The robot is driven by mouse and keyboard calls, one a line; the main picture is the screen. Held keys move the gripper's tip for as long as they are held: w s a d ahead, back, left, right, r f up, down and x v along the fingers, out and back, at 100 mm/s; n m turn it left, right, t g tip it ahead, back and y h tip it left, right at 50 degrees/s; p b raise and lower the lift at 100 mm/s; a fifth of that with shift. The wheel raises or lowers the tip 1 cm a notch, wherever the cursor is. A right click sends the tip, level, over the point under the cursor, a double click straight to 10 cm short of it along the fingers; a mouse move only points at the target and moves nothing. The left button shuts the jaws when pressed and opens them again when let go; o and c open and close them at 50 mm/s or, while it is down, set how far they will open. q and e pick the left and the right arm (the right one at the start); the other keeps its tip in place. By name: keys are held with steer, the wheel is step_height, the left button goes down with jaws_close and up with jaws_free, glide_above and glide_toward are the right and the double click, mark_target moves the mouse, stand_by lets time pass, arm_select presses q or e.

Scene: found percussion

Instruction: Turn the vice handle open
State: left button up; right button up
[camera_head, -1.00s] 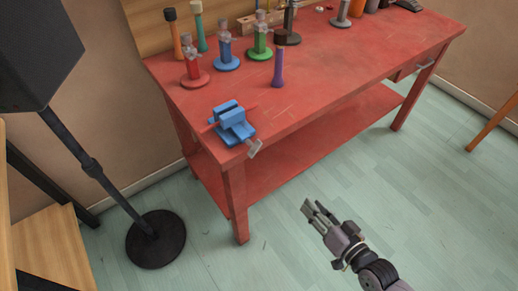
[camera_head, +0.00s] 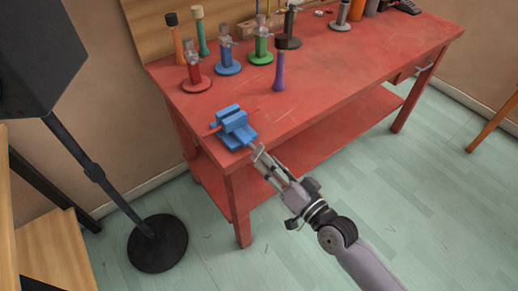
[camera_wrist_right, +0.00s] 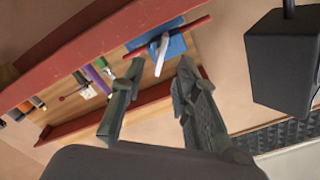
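The blue vice (camera_head: 233,128) sits on the near left corner of the red workbench; it also shows in the right wrist view (camera_wrist_right: 176,44). A thin red bar (camera_wrist_right: 192,28) crosses it. Its light grey handle (camera_wrist_right: 162,54) sticks out towards my right gripper in the wrist view. My right gripper (camera_head: 263,159) has come up from the lower right and is just off the bench edge at the handle. Its two fingers are apart, with the handle seen in the gap between the tips (camera_wrist_right: 160,70). In the head view the fingertips largely hide the handle. My left gripper is not in view.
The red workbench (camera_head: 330,85) carries a purple upright piece (camera_head: 279,72) and several coloured stands behind the vice. A black speaker (camera_head: 40,62) on a round-based stand (camera_head: 158,243) is at the left. The floor in front of the bench is clear.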

mark_target(260, 154)
steer(key=x, duration=0.5)
steer(key=shift+w+a, duration=0.2)
steer(key=shift+c, duration=0.5)
jaws_close()
